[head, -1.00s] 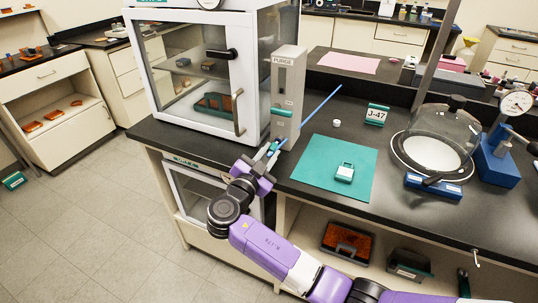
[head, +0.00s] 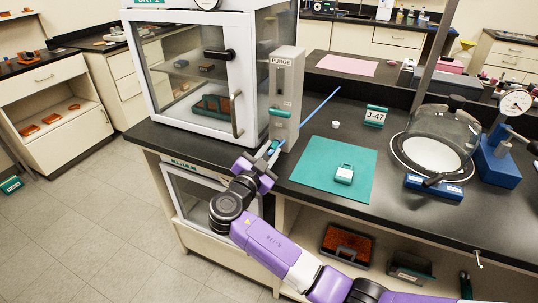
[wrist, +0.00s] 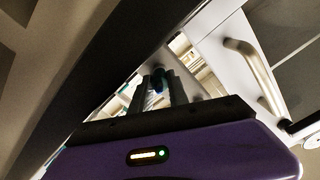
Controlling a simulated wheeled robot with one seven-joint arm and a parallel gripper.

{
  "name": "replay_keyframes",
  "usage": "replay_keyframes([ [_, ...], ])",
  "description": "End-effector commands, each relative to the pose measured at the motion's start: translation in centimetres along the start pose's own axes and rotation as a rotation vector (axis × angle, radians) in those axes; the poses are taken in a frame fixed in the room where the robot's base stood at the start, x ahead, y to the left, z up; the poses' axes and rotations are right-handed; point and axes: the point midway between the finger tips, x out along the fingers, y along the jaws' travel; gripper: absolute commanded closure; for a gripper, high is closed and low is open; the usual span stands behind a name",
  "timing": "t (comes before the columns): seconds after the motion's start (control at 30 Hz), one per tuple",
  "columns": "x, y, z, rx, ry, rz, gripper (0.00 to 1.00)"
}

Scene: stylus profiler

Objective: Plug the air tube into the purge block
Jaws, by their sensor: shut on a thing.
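The purge block (head: 287,85) is a tall grey upright box labelled PURGE, at the right front corner of the glass-doored cabinet. The thin blue air tube (head: 322,105) slants from low by the block up to the right over the dark bench. My gripper (head: 272,149) is in front of the block's lower part, at the bench's front edge. In the wrist view my gripper (wrist: 160,88) is shut on a blue piece of the tube (wrist: 158,78). Whether the tube's tip touches the block is hidden.
The cabinet (head: 140,70) stands left of the block, its door handle facing front. A teal mat (head: 315,180) with a small teal-and-white item (head: 344,174) lies right of my gripper.

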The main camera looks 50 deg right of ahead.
Motion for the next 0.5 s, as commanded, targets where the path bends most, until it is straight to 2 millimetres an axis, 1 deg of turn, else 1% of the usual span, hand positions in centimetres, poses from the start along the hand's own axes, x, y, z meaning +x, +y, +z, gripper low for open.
replay_keyframes([
  [0.17,0.5,0.03,0.04,0.001,0.001,0.0,1.0],
  [0.5,0.54,-0.02,-0.09,0.002,0.002,0.0,1.0],
])
